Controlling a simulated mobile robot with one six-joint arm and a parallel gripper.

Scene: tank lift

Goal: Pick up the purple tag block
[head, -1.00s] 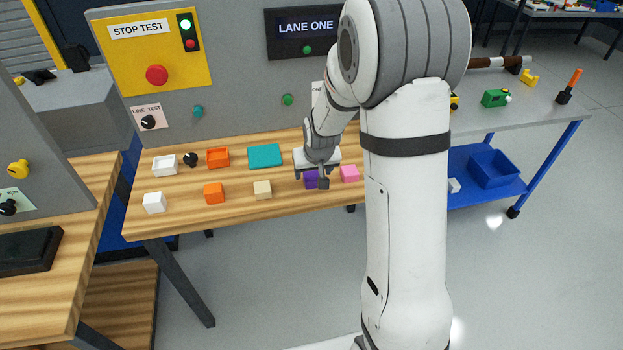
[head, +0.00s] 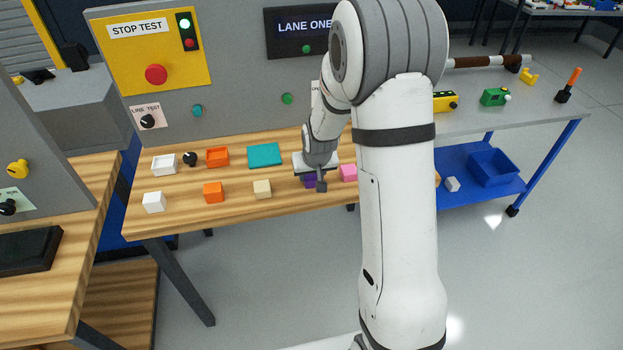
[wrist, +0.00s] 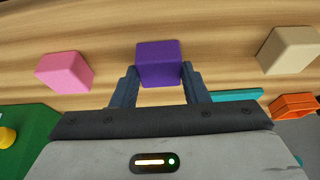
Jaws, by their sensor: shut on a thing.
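The purple tag block (wrist: 158,62) sits between the two fingers of my gripper (wrist: 159,82) in the wrist view. The fingers are shut on it, one on each side. In the head view the purple block (head: 309,182) is at the front right part of the wooden table, partly hidden behind my gripper (head: 319,182). I cannot tell whether the block is clear of the table top.
A pink block (head: 348,173) stands close to the right of the purple block. A beige block (head: 262,189), an orange block (head: 213,192) and a white block (head: 154,202) stand to the left. A teal plate (head: 264,155) lies behind. Bare wood lies between them.

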